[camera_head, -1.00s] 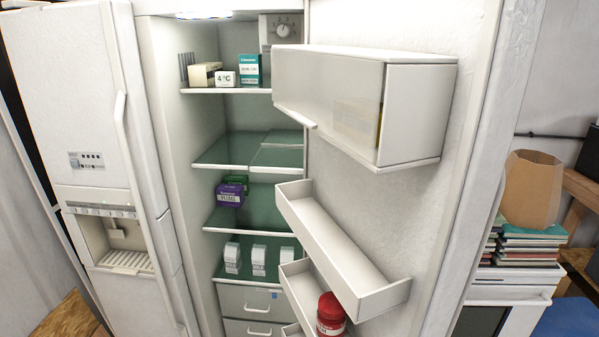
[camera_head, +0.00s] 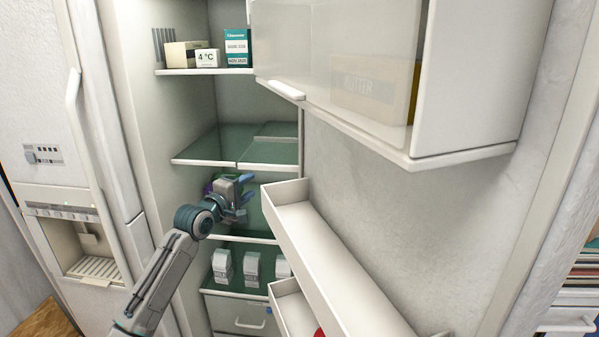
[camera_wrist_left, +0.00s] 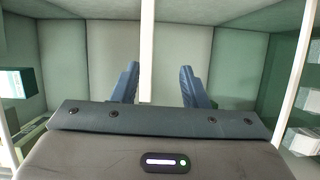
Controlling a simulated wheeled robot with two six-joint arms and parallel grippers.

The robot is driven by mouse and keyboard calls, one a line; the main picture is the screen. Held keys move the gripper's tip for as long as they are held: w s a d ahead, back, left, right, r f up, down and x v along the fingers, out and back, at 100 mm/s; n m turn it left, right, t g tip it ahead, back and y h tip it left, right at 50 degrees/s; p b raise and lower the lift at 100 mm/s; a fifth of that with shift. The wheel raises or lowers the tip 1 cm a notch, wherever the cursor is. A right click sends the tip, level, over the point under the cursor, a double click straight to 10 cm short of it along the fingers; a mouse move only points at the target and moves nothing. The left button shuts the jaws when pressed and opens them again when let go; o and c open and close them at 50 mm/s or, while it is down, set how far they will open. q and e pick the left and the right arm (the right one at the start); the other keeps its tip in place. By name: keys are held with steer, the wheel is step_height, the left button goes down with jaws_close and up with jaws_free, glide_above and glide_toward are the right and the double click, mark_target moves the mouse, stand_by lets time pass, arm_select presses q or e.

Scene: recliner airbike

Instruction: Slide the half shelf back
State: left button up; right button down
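The split glass shelf has a left half (camera_head: 208,146) and a right half (camera_head: 268,152), both with white front edges, inside the open fridge. My left gripper (camera_head: 248,190) is in front of the fridge opening, just below that shelf's front edge in the head view. In the left wrist view my left gripper (camera_wrist_left: 160,85) is open, its two blue fingers apart. A white shelf edge (camera_wrist_left: 147,45) runs between the fingers in that view; I cannot tell whether it touches them. The gripper hides most of a purple box (camera_head: 207,188). My right gripper is not in view.
The open door carries a closed clear bin (camera_head: 365,70) and a white rack (camera_head: 325,260) close right of my left gripper. The top shelf (camera_head: 205,71) holds several boxes. White cartons (camera_head: 222,266) stand on a lower shelf.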

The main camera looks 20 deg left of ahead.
mark_target(270, 168)
arm_select(q)
steer(key=w+p, duration=0.1)
steer(key=w, duration=0.2)
steer(key=w+d+r, duration=0.1)
steer(key=w, duration=0.2)
steer(key=w+d+r+p, duration=0.1)
steer(key=w, duration=0.2)
steer(key=shift+p, duration=0.3)
steer(key=shift+w+d+f, duration=0.15)
steer(key=shift+w, duration=0.65)
jaws_close()
